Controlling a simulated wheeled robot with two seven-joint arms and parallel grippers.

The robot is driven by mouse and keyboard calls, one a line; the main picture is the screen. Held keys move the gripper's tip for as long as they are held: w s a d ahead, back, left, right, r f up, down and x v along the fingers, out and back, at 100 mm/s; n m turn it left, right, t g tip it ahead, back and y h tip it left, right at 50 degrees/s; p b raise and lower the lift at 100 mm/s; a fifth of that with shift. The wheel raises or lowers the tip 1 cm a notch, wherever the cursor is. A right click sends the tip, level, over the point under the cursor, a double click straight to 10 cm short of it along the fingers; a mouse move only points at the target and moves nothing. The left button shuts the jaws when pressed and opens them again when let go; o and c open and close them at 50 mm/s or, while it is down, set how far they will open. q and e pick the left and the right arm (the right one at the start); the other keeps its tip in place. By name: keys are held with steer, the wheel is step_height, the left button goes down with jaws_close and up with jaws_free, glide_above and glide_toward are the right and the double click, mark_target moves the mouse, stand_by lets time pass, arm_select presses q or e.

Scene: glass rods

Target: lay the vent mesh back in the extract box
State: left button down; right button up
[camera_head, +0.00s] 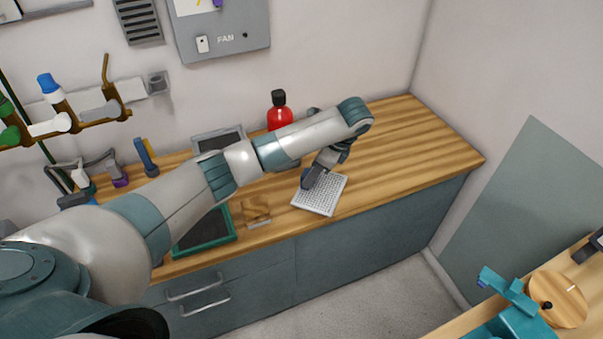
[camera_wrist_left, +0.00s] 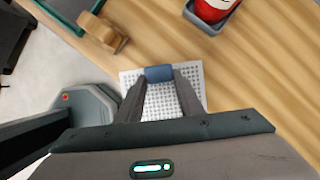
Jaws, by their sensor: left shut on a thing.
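The vent mesh (camera_head: 323,197) is a white perforated square plate at the counter's front edge. It also shows in the left wrist view (camera_wrist_left: 192,88), with a blue grip block (camera_wrist_left: 158,73) on it. My left gripper (camera_head: 311,182) is shut on the mesh's blue block, which sits between the fingertips in the left wrist view (camera_wrist_left: 159,80). I cannot tell whether the mesh touches the counter. A grey open box with a dark inside (camera_head: 218,137), possibly the extract box, stands at the back of the counter, partly hidden by my left arm. My right gripper is not in view.
A red bottle (camera_head: 280,117) stands behind my left arm, in a grey holder (camera_wrist_left: 209,24) in the wrist view. A wooden stand (camera_head: 256,214) and a green-framed tray (camera_head: 219,242) lie left of the mesh. The counter's right part (camera_head: 420,140) is clear.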

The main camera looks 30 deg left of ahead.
mark_target(327, 196)
arm_select(q)
steer(key=d+r, duration=0.1)
steer(key=d, duration=0.1)
steer(key=s+d+r+p, duration=0.1)
steer(key=d+r, duration=0.1)
steer(key=d, duration=0.1)
steer(key=shift+s+r, duration=0.2)
steer(key=shift+s+d+r, duration=0.2)
steer(key=shift+d, duration=0.35)
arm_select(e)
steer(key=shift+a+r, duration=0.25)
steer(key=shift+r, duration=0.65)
arm_select(q)
steer(key=shift+a, duration=0.1)
